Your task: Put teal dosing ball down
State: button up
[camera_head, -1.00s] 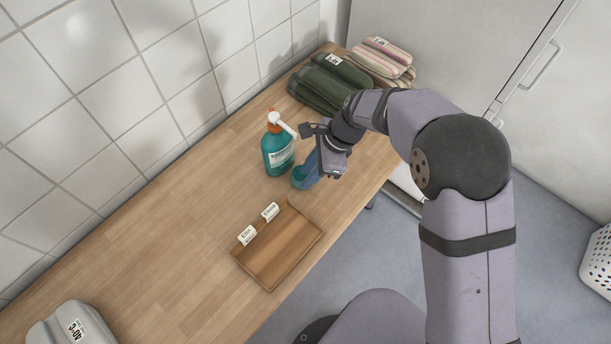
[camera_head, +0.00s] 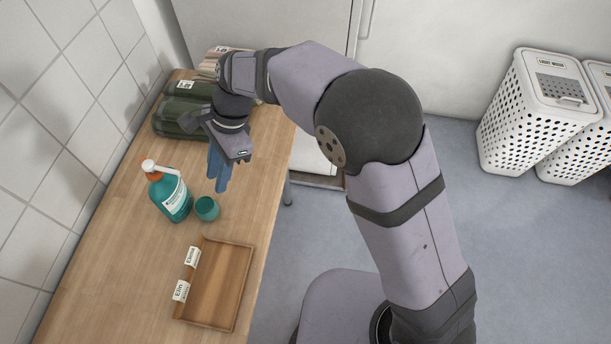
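The teal dosing ball (camera_head: 207,208) is a small round cup with a dark opening on top. It stands on the wooden counter, just right of the teal bottle (camera_head: 170,196) with its orange collar and white pump top. My gripper (camera_head: 219,178), with blue fingers pointing down, is above and beyond the ball and apart from it. Nothing shows held in the fingers. They overlap from this angle, so their gap is unclear. A wooden tray (camera_head: 247,268) lies empty in front of the ball, with two white labels along its left edge.
Folded green towels (camera_head: 178,125) and striped pink ones (camera_head: 210,65) lie at the counter's far end. A tiled wall (camera_head: 45,150) bounds the left. Two white perforated baskets (camera_head: 520,125) stand on the floor at right. Bare counter lies left of the tray.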

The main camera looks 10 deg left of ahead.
jog(key=w+d+n+t+h, duration=0.1)
jog(key=w+d+n, duration=0.15)
jog(key=d, duration=0.85)
jog(key=w+d+n+t, duration=0.1)
jog(key=w+d, duration=0.2)
jog(key=d, duration=0.8)
jog(key=s+d+f+n+h, duration=0.1)
jog(key=s+d, duration=0.3)
jog(key=d, duration=0.5)
jog(key=s+d+f+n+t+h, duration=0.1)
jog(key=s+d+n, duration=0.3)
jog(key=d, duration=0.5)
jog(key=shift+s+d+f, duration=0.2)
jog(key=shift+s+d, duration=0.1)
jog(key=shift+d, duration=0.1)
jog(key=shift+n, duration=0.25)
notch_tip(320, 180, up, 6)
jog(key=p, duration=0.5)
jog(key=shift+f, duration=0.2)
